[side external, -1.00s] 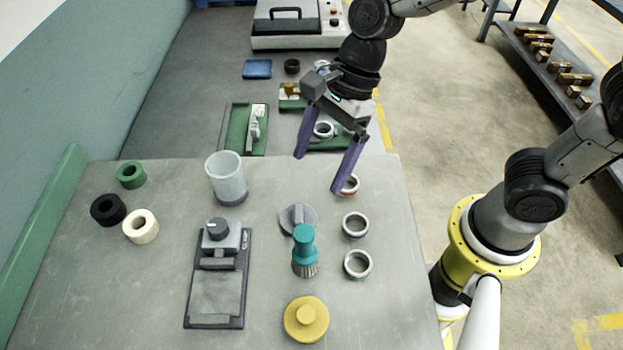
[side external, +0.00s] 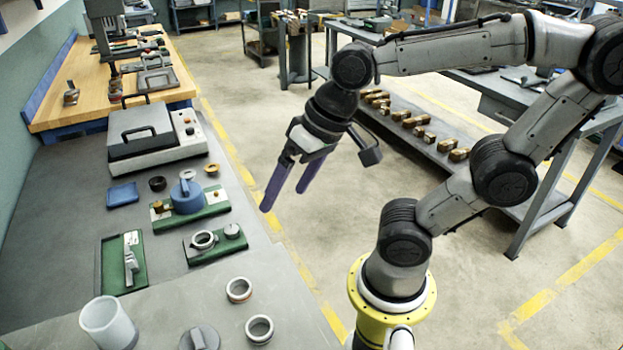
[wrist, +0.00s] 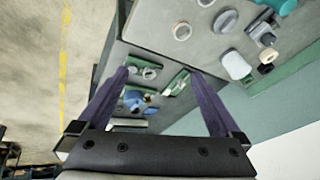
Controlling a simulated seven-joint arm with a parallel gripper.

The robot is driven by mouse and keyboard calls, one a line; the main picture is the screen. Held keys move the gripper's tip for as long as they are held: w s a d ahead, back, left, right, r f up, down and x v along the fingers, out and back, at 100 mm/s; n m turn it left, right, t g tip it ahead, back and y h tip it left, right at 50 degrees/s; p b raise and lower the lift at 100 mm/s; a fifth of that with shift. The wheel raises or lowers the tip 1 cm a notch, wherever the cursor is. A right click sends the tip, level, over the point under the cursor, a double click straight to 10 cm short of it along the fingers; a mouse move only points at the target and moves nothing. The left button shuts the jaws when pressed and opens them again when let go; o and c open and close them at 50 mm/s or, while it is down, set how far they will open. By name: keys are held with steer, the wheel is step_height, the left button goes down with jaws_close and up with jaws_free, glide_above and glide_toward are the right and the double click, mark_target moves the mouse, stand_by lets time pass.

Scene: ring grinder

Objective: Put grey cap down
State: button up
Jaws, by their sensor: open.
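A grey cap with a raised ridge (side external: 198,338) lies on the near grey table, cut by the bottom edge of the side view. It appears to be the round grey piece (wrist: 226,20) in the wrist view. A smaller grey round piece (side external: 232,230) sits on a green fixture plate (side external: 205,249) beside a metal ring; I cannot tell which one the task means. My gripper (side external: 283,200) has its two purple fingers spread, with nothing between them. It hangs in the air, right of the bench and apart from both pieces. In the wrist view my gripper (wrist: 158,72) is also empty.
Two metal rings (side external: 239,289) and a translucent cup (side external: 108,323) stand on the near table. A blue round part (side external: 187,196) sits on another green plate. A grey machine with a handle (side external: 155,138) stands farther back. Open floor lies below and right of my gripper.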

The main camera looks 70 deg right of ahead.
steer(key=s+d+n+t+h, duration=0.1)
steer(key=s+d+n, duration=0.2)
steer(key=n, duration=0.1)
steer(key=shift+d, duration=0.1)
